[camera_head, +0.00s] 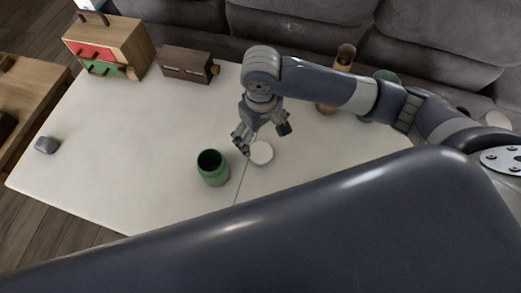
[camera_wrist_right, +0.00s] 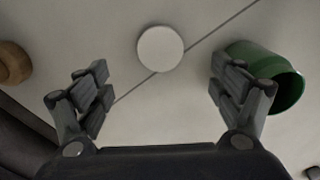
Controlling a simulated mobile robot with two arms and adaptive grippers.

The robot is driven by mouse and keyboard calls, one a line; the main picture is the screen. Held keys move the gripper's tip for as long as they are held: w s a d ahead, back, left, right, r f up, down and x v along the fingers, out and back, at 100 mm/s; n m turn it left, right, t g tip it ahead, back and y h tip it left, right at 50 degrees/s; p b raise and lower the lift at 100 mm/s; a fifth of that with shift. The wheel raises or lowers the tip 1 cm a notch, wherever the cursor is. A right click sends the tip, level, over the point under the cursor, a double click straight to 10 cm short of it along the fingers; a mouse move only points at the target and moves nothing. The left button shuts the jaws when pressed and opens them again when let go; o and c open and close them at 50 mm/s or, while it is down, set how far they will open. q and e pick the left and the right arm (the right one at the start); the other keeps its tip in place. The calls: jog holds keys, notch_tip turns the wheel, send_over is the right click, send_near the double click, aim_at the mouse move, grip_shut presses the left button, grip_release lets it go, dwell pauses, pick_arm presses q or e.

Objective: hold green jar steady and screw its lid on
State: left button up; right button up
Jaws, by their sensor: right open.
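The green jar (camera_head: 213,168) stands upright and open on the white table, with its dark inside showing. It also shows in the right wrist view (camera_wrist_right: 288,88), partly behind a finger. A round white lid (camera_head: 261,153) lies flat on the table to the right of the jar, apart from it. In the right wrist view the lid (camera_wrist_right: 160,48) lies beyond and between the fingertips. My right gripper (camera_head: 263,128) is open and empty above the table, just over the lid. Its two fingers are wide apart in the wrist view (camera_wrist_right: 160,90). My left gripper is not in view.
The white table (camera_head: 120,150) has free room at its left. A wooden box with red and green drawers (camera_head: 107,48) and a brown box (camera_head: 188,65) stand at the back. A grey object (camera_head: 45,145) lies at the left edge. A brown cylindrical object (camera_head: 346,56) stands behind my right arm.

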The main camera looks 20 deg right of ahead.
aim_at(262, 153)
notch_tip(262, 153, down, 3)
jog(key=shift+d+r, duration=0.1)
jog(key=shift+f, duration=0.5)
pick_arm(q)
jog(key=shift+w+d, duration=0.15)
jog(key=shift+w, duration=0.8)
pick_arm(e)
jog(key=shift+f, duration=0.2)
jog(key=f, duration=0.3)
jog(key=shift+s+f, duration=0.35)
jog(key=shift+f, duration=0.55)
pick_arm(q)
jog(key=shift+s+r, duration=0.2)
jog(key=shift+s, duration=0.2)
pick_arm(e)
jog(key=shift+c, duration=0.5)
